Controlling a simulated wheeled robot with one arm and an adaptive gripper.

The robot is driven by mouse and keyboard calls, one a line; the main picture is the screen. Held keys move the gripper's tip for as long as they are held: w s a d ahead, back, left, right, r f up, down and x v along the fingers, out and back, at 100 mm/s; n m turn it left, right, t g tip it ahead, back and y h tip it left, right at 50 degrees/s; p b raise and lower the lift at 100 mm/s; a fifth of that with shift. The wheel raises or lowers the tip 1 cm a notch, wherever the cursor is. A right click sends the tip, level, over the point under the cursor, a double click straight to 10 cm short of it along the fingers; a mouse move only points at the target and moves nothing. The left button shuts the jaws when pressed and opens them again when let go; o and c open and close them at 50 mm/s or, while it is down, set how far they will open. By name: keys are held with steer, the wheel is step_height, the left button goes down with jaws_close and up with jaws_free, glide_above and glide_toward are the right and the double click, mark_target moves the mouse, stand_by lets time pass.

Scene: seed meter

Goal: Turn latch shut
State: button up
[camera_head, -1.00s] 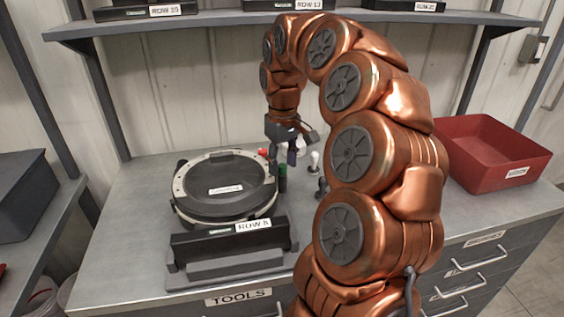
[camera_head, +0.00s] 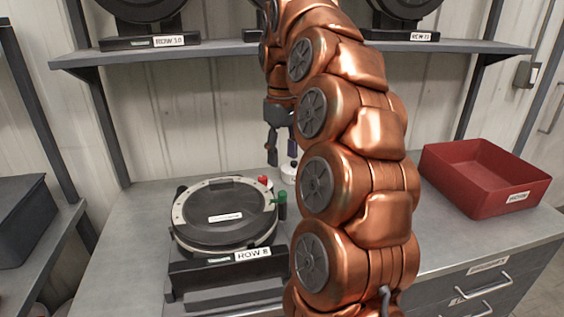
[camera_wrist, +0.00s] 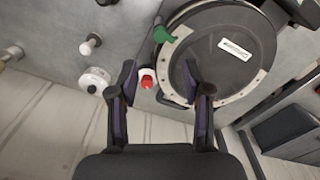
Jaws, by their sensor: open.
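The seed meter (camera_head: 222,212) is a round dark disc unit with a pale rim, on a dark stand labelled ROW 8 on the bench. A green latch (camera_head: 281,203) sits at its right edge; in the wrist view the green latch (camera_wrist: 163,36) lies at the disc's rim, its handle reaching onto the rim. A red knob (camera_head: 264,181) is at the disc's back right, and the red knob (camera_wrist: 147,81) shows between my fingers in the wrist view. My gripper (camera_head: 281,158) is open and empty, raised above and behind the meter, not touching the latch.
A white round dial part (camera_head: 289,172) stands behind the meter; the wrist view shows it beside pale knobs (camera_wrist: 90,44). A red bin (camera_head: 485,178) sits at the bench's right. A shelf (camera_head: 230,52) with more meters hangs above. My arm hides the middle of the bench.

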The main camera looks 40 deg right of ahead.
steer(key=shift+r, duration=0.75)
stand_by(0.3)
steer(key=shift+n+g, duration=0.3)
steer(key=shift+g, duration=0.1)
steer(key=s+a+f, duration=0.2)
steer(key=s+a, duration=0.1)
steer(key=a, duration=0.2)
steer(key=s+a+f+p, duration=0.1)
steer(key=s+a+f, duration=0.1)
steer(key=s+a, duration=0.1)
steer(key=s+a+f, duration=0.2)
steer(key=s+a, duration=0.1)
steer(key=a, duration=0.3)
steer(key=shift+s+a+p, duration=0.1)
steer(key=shift+a+p, duration=0.2)
steer(key=shift+p, duration=0.05)
steer(key=s+a+f, duration=0.3)
steer(key=s+f, duration=0.2)
steer(key=s, duration=0.3)
steer(key=s+a+f+m+g+p, duration=0.1)
steer(key=s+a+f, duration=0.3)
steer(key=s+f, duration=0.2)
steer(key=s, duration=0.2)
steer(key=shift+s, duration=0.4)
steer(key=shift+a, duration=0.1)
